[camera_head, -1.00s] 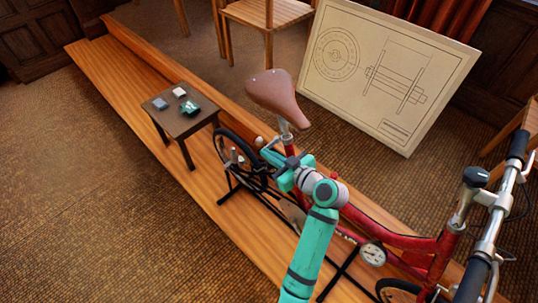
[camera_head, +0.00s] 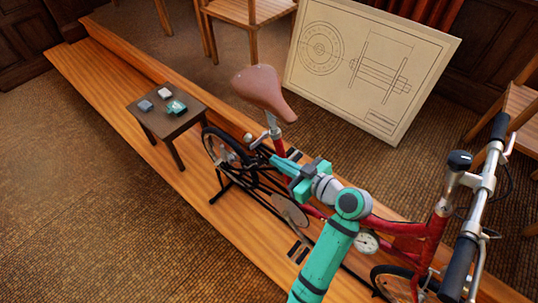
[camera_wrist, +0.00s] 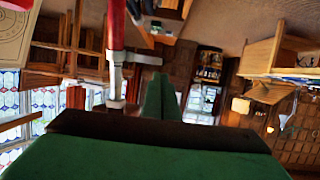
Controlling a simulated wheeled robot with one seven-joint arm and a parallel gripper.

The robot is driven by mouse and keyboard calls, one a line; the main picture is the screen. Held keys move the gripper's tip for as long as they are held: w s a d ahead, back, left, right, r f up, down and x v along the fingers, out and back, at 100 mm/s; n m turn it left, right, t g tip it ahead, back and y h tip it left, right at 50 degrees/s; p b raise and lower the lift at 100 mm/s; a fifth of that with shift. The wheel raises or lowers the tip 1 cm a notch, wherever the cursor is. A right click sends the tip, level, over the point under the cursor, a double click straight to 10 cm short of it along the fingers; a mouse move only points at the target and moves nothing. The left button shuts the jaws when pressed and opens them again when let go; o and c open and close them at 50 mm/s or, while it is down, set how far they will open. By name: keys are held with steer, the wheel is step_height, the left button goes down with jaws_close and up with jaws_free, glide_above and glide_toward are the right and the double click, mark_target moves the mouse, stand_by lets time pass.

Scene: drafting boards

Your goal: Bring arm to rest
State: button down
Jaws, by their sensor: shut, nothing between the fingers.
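My teal arm reaches over the red bicycle (camera_head: 407,230), which stands on the wooden platform. My gripper (camera_head: 274,157) points up and left, near the bicycle's seat tube below the brown saddle (camera_head: 262,88). In the wrist view, the green fingers of my gripper (camera_wrist: 160,88) are together, with nothing between them. The red and silver seat post (camera_wrist: 114,75) shows just left of the fingers there. I cannot tell whether they touch it.
A small dark table (camera_head: 150,122) with a few small items stands left of the bicycle. The drawing board (camera_head: 372,65) leans behind it. Wooden chairs (camera_head: 250,14) stand at the back. The handlebar (camera_head: 480,210) rises at the right. Carpet at the lower left is clear.

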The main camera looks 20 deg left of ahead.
steer(key=v, duration=0.5)
steer(key=shift+s, duration=0.2)
steer(key=s+d+f+m+t+h, duration=0.3)
steer(key=s+f+m+h, duration=0.25)
steer(key=f, duration=0.35)
steer(key=s+d+f+m+t+h, duration=0.35)
steer(key=s+f+m, duration=0.3)
steer(key=f, duration=0.25)
steer(key=s+d+m+h, duration=0.2)
steer(key=s+d+h, duration=0.2)
steer(key=s, duration=0.6)
steer(key=s+r+t, duration=0.3)
steer(key=s+r, duration=0.6)
steer(key=shift+s+a+n, duration=0.2)
steer(key=shift+s+n, duration=0.1)
